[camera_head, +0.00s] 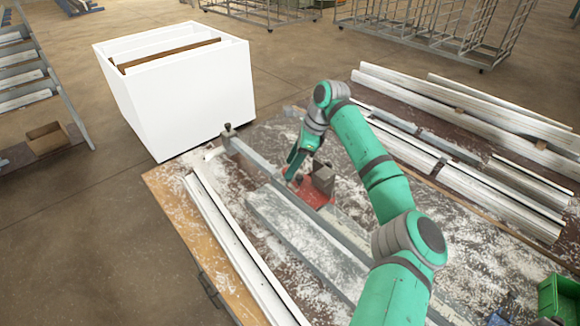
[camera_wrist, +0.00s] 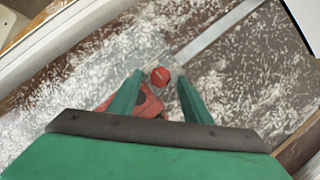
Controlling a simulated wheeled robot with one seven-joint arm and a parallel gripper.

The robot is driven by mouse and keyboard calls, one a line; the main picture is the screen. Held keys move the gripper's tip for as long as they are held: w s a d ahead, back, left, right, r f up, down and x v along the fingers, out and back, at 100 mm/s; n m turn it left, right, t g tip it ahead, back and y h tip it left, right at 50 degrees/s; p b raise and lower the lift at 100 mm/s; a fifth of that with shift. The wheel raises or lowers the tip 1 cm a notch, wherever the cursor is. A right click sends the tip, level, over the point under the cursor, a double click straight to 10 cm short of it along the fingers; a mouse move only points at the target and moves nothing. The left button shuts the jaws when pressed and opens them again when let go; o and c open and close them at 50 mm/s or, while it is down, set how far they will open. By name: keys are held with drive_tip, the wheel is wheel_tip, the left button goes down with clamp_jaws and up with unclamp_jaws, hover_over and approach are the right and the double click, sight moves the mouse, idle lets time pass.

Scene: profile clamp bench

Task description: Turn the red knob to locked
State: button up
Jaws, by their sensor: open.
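The red knob (camera_wrist: 160,76) is a small round red cap, seen in the wrist view between my two fingertips. My gripper (camera_wrist: 158,84) is open, with one green finger on each side of the knob. I cannot tell whether either finger touches it. A red base part (camera_wrist: 147,103) lies just below the knob, partly hidden by my gripper. In the head view my gripper (camera_head: 295,172) points down at the red base (camera_head: 308,192) beside a grey block (camera_head: 323,179). The knob itself is hidden there, and its locked marking is not visible.
A long grey metal bar (camera_head: 255,158) runs across the bench beside the red base. White profiles (camera_head: 235,245) lie along the near left edge, and more profiles (camera_head: 460,110) lie at the right. A white box (camera_head: 185,95) stands behind. White shavings cover the bench.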

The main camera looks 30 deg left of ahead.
drive_tip(key=shift+x, duration=0.75)
drive_tip(key=shift+c, duration=0.4)
drive_tip(key=c, duration=1)
drive_tip(key=shift+o, duration=0.2)
